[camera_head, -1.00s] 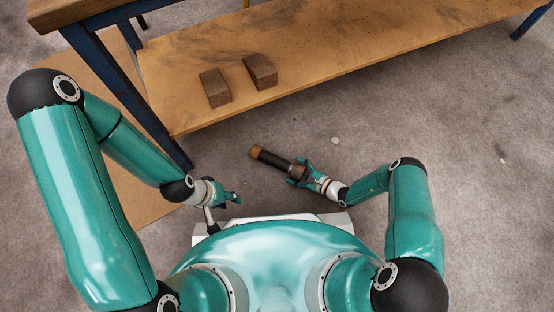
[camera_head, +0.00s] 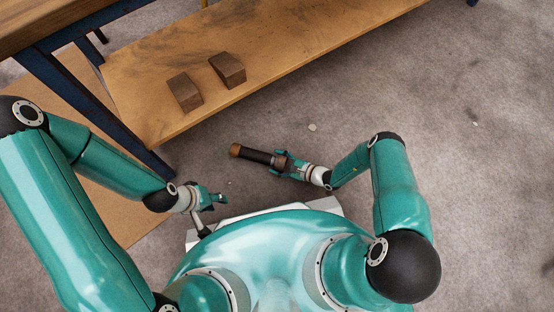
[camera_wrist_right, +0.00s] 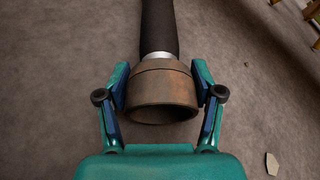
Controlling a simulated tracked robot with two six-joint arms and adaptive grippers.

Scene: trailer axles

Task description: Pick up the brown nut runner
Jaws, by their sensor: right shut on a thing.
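The nut runner (camera_head: 258,156) is a dark cylinder with a brown end cap and a brown collar. My right gripper (camera_head: 281,163) is shut on its collar end and holds it in front of my base, with the capped end pointing left. In the right wrist view, the two fingers of the right gripper (camera_wrist_right: 162,88) press on both sides of the brown collar of the nut runner (camera_wrist_right: 160,25). The far end is cut off there. My left gripper (camera_head: 213,199) is to the left, apart from the nut runner; its finger opening is too small to judge.
A wooden bench with blue legs (camera_head: 75,85) stands at the upper left. Its low shelf (camera_head: 300,50) carries two brown blocks, a left one (camera_head: 185,92) and a right one (camera_head: 228,70). A small pale chip (camera_head: 312,127) lies on the floor. The floor at right is clear.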

